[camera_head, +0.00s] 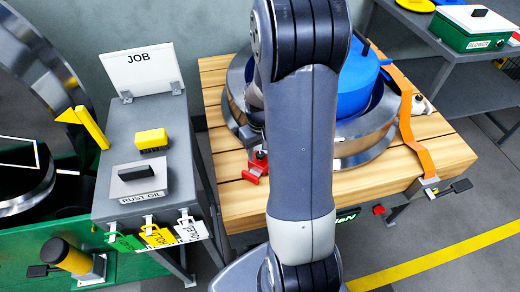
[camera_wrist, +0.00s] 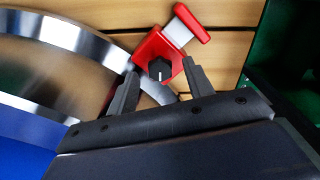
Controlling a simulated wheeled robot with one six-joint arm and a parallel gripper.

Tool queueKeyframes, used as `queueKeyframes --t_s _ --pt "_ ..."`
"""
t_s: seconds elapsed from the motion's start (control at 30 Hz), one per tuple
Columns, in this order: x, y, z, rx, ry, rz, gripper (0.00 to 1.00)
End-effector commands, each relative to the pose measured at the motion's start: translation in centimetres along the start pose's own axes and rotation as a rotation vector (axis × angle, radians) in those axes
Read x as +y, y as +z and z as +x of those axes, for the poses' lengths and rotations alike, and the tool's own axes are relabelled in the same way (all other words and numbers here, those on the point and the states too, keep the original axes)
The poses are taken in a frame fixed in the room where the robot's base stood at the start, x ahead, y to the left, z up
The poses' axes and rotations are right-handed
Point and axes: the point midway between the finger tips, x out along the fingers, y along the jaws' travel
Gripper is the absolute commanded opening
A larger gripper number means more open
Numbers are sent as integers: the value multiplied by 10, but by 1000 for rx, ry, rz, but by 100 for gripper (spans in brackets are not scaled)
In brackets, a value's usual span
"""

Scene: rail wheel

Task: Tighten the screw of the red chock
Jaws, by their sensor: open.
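The red chock (camera_wrist: 157,47) sits on the wooden table, beside the rim of the large metal wheel (camera_wrist: 92,42) in the wrist view. It also shows in the head view (camera_head: 252,175), left of my arm. Its screw has a dark knob (camera_wrist: 159,70) with a pale line on its face. My gripper (camera_wrist: 160,68) is open, with one finger on each side of the knob; I cannot tell whether either finger touches it. In the head view my arm hides most of the gripper and part of the wheel.
The wooden table (camera_head: 222,97) carries the wheel, a blue hub (camera_head: 360,82) and an orange strap (camera_head: 412,128). A grey stand (camera_head: 117,190) with a JOB board, a yellow block and a rust oil box is on the left. A green box (camera_head: 478,30) stands on a bench at the right.

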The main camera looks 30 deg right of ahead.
Motion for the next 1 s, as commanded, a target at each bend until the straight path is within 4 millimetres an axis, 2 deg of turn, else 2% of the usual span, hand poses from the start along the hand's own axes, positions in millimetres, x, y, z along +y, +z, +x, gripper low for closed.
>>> queueKeyframes --t_s 0.33,0.87,1.0 --pt "0 0 5 0 0 0 49" --pt "0 0 5 1 0 0 7" --pt "0 0 5 1 0 2 4"
